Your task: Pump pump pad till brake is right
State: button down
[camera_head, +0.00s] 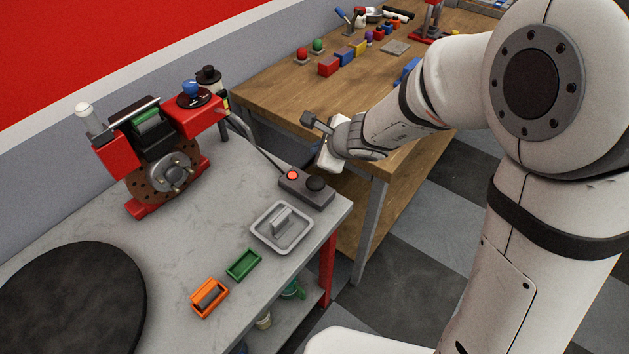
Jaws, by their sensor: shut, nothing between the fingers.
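A dark control box (301,193) sits at the right end of the grey bench. It has a lit orange-red lamp (292,176) and a round black pad (316,184), which looks like the pump pad. A brake assembly (165,170) with a rusty disc, red brackets and a green block stands at the back left of the bench. A blue knob (191,89) and a dark-capped reservoir (209,78) are at its top. My gripper (308,119) is shut and empty, above and behind the box, apart from the pad.
A grey tray (262,228), a green tray (243,265) and an orange tray (223,293) lie along the bench front. A black round mat (70,300) is at front left. A wooden table (290,95) with coloured blocks stands behind.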

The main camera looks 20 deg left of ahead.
jog(key=b, duration=0.7)
send_over(315, 180)
jog(key=s+d, duration=0.1)
notch_tip(315, 180, down, 8)
jog(key=shift+d+r, duration=0.1)
jog(key=shift+f+b, duration=0.35)
jog(key=shift+f, duration=0.05)
dwell(1.1)
jog(key=shift+f+b, duration=0.45)
jog(key=shift+b, duration=0.2)
jog(key=shift+s+f+b, duration=0.1)
jog(key=shift+f+b, duration=0.85)
jog(key=shift+b, duration=0.1)
dwell(0.8)
jog(key=shift+r, duration=0.1)
jog(key=shift+r+p, duration=1.2)
jog(key=shift+r, duration=0.15)
jog(key=shift+r+p, duration=2.2)
jog(key=shift+r, duration=0.3)
